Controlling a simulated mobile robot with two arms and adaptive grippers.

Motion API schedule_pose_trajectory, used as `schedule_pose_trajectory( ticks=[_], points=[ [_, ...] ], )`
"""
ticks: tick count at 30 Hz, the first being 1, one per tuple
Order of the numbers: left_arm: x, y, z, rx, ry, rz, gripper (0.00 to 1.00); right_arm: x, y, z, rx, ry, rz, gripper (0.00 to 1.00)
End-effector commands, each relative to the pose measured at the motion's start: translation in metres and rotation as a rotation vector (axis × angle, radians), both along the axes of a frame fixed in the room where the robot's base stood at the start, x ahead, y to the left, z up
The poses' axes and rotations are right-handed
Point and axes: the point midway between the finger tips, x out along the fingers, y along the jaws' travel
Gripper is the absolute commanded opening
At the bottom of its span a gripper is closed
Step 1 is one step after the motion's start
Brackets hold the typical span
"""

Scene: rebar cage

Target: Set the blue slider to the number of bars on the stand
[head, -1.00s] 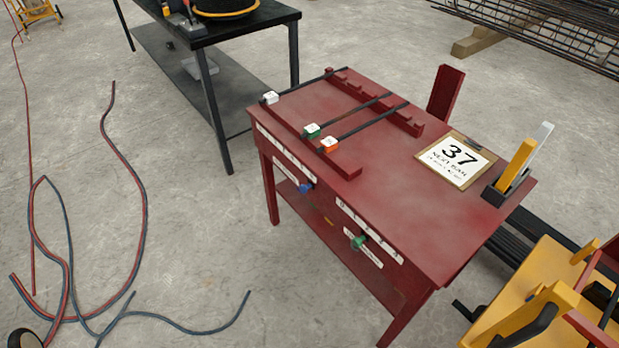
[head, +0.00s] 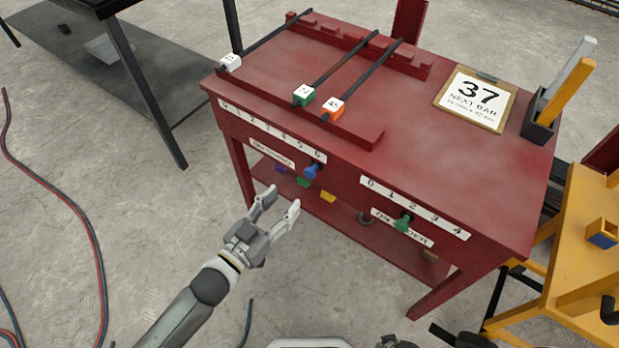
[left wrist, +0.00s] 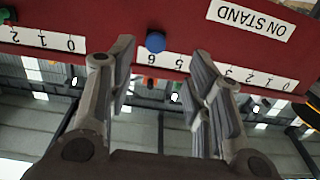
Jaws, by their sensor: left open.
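The blue slider (head: 311,171) is a round knob on the front of the red table (head: 455,150), by the 6 end of the left 0-to-6 scale (head: 270,132). In the left wrist view, which is upside down, the blue slider (left wrist: 155,42) shows beside the 6, near the "ON STAND" label (left wrist: 250,18). Three dark bars lie on the stand, with white (head: 230,62), green (head: 304,96) and orange (head: 333,109) end tags. My left gripper (head: 281,203) is open and empty, in front of and below the slider, apart from it.
A green slider (head: 403,224) sits on the right 0-to-4 scale. A clipboard (head: 476,98) reading "37 NEXT BAR" lies on the tabletop. A yellow cart (head: 585,240) stands close on the right. Cables lie on the floor at left, and a dark table stands behind.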

Motion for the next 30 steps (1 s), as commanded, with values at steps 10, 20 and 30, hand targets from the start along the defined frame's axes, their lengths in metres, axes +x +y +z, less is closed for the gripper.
schedule_pose_trajectory(
  ticks=[10,20,30],
  points=[
    [0.032,-0.028,0.009,-0.017,-0.025,-0.018,0.46,0.007,0.001,0.003,0.001,-0.006,-0.001,0.0],
    [0.074,-0.059,0.007,-0.014,-0.022,-0.018,0.46,0.021,0.004,0.014,0.002,-0.015,-0.003,0.0],
    [0.086,-0.067,0.007,-0.013,-0.02,-0.017,0.46,0.027,0.004,0.019,0.003,-0.02,-0.004,0.0]
  ],
)
